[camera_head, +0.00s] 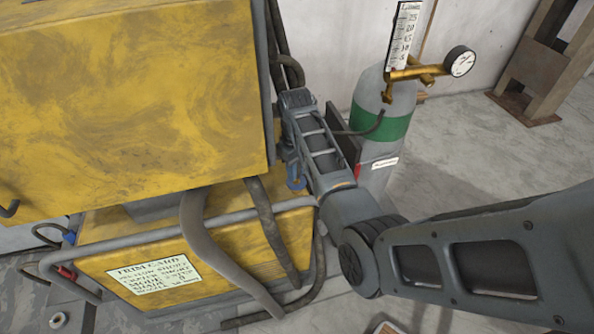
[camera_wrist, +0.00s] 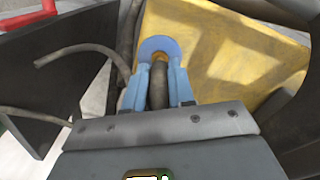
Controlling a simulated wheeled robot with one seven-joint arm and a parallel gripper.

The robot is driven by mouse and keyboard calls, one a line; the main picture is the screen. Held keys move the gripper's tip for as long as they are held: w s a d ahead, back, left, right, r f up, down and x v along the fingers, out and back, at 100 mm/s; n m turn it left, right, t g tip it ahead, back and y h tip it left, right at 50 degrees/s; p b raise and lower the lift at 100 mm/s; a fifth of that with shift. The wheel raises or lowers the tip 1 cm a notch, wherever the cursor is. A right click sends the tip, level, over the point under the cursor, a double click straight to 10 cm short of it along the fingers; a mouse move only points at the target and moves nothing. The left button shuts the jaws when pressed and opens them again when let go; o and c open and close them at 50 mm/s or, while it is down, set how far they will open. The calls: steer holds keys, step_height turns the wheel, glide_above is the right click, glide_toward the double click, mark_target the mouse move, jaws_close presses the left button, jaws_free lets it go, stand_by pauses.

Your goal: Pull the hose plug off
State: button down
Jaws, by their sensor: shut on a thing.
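In the wrist view, my gripper (camera_wrist: 160,82) has its two light-blue fingers closed around a dark hose end (camera_wrist: 158,92). A brass-coloured collar shows at the fingertips, in front of a round blue disc (camera_wrist: 160,47) against the yellow machine (camera_wrist: 225,50). I cannot tell whether the plug is still seated there. In the head view, my arm reaches to the right side of the yellow machine (camera_head: 130,90); a small blue part of the gripper (camera_head: 295,178) shows low beside my wrist, and the fingertips and plug are hidden.
A grey gas cylinder (camera_head: 396,105) with a green band and brass regulator (camera_head: 415,73) stands close right of my wrist. Thick hoses (camera_head: 205,240) hang along a grey rail at the machine's front. A dark panel (camera_wrist: 50,75) lies left in the wrist view.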

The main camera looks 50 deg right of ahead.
steer(key=shift+r+p, duration=1.3)
steer(key=shift+r, duration=0.75)
